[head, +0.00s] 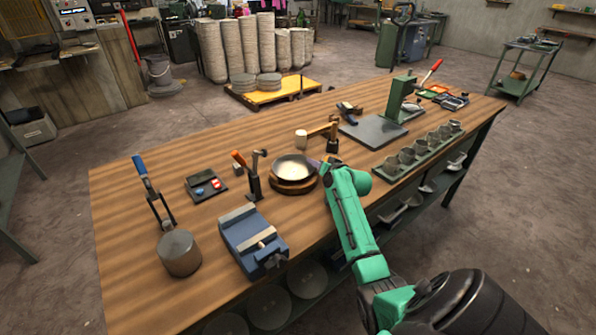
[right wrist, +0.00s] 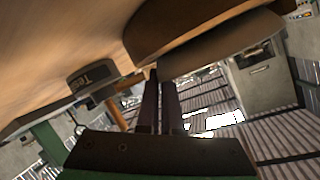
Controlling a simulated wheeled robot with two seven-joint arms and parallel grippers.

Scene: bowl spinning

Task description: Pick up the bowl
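The bowl (head: 293,168) is round and shallow with a dark rim and a pale inside. It sits on or just above a round wooden base (head: 289,187) near the middle of the workbench. My right gripper (head: 319,165) is at the bowl's right rim. In the right wrist view its two dark fingers (right wrist: 160,78) are close together, with their tips at the edge of the grey bowl (right wrist: 215,48). They look shut on the rim, though the contact itself is partly hidden. The wooden base also shows in that view (right wrist: 180,14). My left gripper is out of view.
A hammer on a stand (head: 254,178) is just left of the bowl and a mallet (head: 303,138) behind it. A blue vise (head: 252,240) is on the near edge. A green press (head: 398,100) and a row of cups (head: 415,157) stand to the right.

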